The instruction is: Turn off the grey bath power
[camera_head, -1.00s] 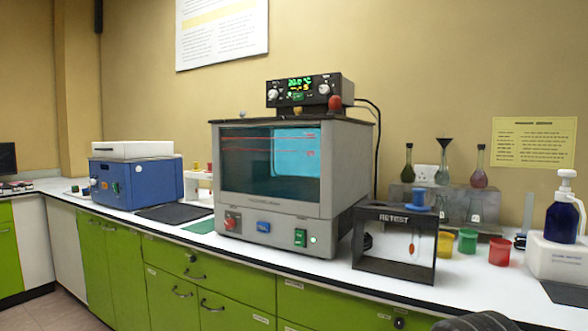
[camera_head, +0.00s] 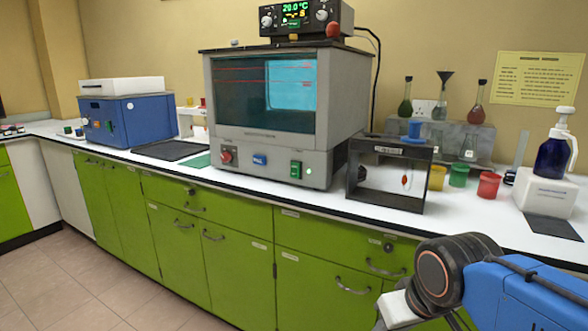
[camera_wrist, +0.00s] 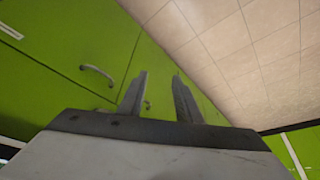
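The grey bath (camera_head: 285,110) stands on the white counter, with a dark glass window in its front. Its lower front panel has a red knob (camera_head: 227,155), a blue badge (camera_head: 260,160) and a green switch (camera_head: 296,169) with a small pale light beside it. A black controller (camera_head: 305,17) on its lid shows a lit display reading about 20.0 °C. My gripper shows in the wrist view (camera_wrist: 160,95) with two fingers apart and nothing between them. It points at the green cabinets and floor. In the head view my arm is at the lower right, below the counter, away from the bath.
A black-framed stand (camera_head: 388,208) is close to the right of the bath. Yellow, green and red cups (camera_head: 488,185) and a blue pump bottle (camera_head: 556,152) stand further right. A blue instrument (camera_head: 128,118) is at the left. The floor before the cabinets (camera_head: 60,285) is clear.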

